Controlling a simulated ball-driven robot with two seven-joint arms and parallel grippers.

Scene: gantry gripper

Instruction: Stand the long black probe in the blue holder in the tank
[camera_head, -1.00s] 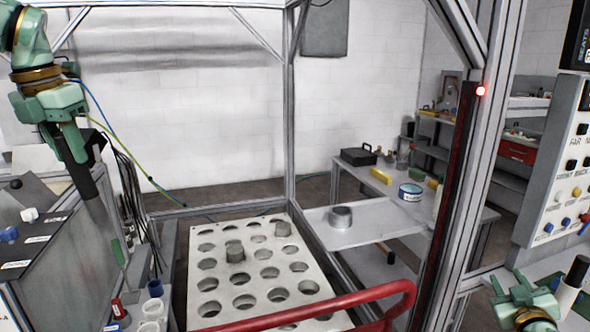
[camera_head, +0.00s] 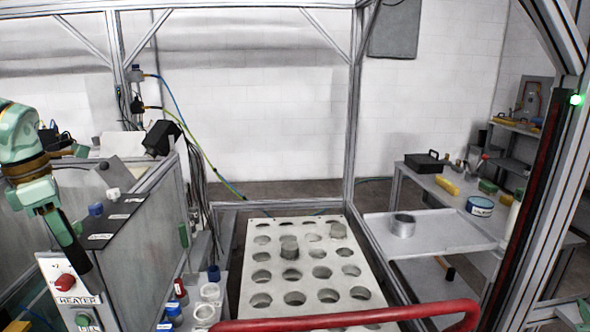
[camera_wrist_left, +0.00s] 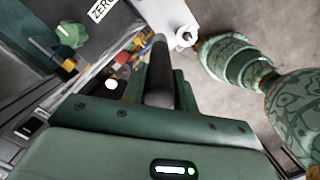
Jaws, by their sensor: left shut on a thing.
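The long black probe (camera_head: 68,240) hangs tilted below my left gripper (camera_head: 50,212) at the left of the head view. My left gripper is shut on its upper part. In the left wrist view the probe (camera_wrist_left: 159,75) runs out between the fingers. The probe's lower end is in front of the grey, boxy tank (camera_head: 150,225); I cannot tell whether it touches anything. The tank's inside is mostly hidden, and I cannot make out the blue holder there. Only a green bit of my right arm (camera_head: 583,314) shows at the bottom right edge.
A heater box (camera_head: 52,268) with red and green knobs stands below the probe. Small cups (camera_head: 209,292) stand right of the tank. A white plate with holes (camera_head: 275,272) fills the middle, behind a red rail (camera_head: 350,318). Frame posts (camera_head: 352,130) stand around.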

